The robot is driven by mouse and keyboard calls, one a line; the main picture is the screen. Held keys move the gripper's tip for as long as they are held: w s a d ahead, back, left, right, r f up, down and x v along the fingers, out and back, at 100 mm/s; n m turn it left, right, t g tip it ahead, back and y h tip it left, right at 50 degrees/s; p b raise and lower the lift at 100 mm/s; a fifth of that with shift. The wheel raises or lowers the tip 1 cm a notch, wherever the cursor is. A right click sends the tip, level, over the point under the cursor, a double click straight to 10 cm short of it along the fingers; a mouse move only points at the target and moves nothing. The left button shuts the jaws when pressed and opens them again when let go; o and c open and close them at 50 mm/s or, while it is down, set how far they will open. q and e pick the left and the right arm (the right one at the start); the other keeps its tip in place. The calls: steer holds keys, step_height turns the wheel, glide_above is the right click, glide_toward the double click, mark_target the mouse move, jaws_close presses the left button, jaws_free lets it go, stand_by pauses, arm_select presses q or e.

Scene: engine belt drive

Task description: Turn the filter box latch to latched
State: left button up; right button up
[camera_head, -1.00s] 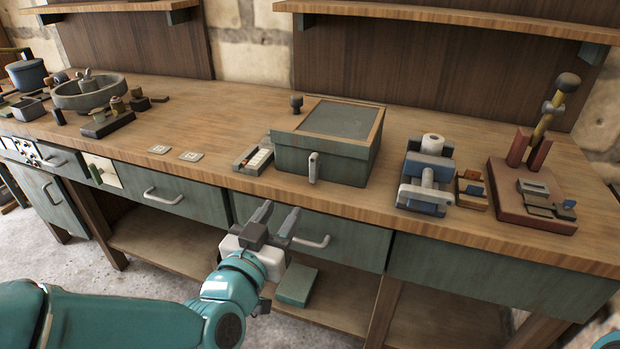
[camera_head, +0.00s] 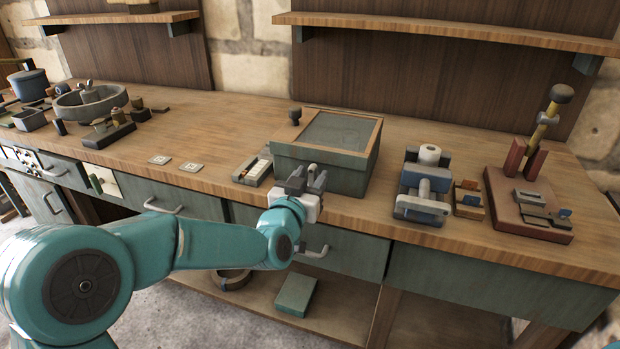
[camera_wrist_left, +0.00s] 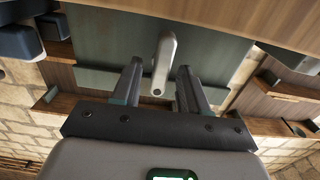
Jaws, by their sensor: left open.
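The filter box (camera_head: 322,152) is a green box with a wooden-rimmed grey top, standing near the front edge of the bench. Its latch is a pale grey lever on the front face. In the left wrist view the latch (camera_wrist_left: 165,62) lies between the two fingers, against the green box front (camera_wrist_left: 110,40). My left gripper (camera_head: 307,176) is open in front of the box, with the latch mostly hidden behind it in the head view. The left wrist view shows the gripper (camera_wrist_left: 156,82) with a gap on each side of the latch. My right gripper is not in view.
A small tray (camera_head: 254,167) sits just left of the box. A blue and grey device (camera_head: 423,190) and a red stand (camera_head: 530,200) stand to the right. Drawer handles (camera_head: 312,251) stick out below the bench edge.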

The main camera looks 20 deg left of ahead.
arm_select(q)
jaws_close()
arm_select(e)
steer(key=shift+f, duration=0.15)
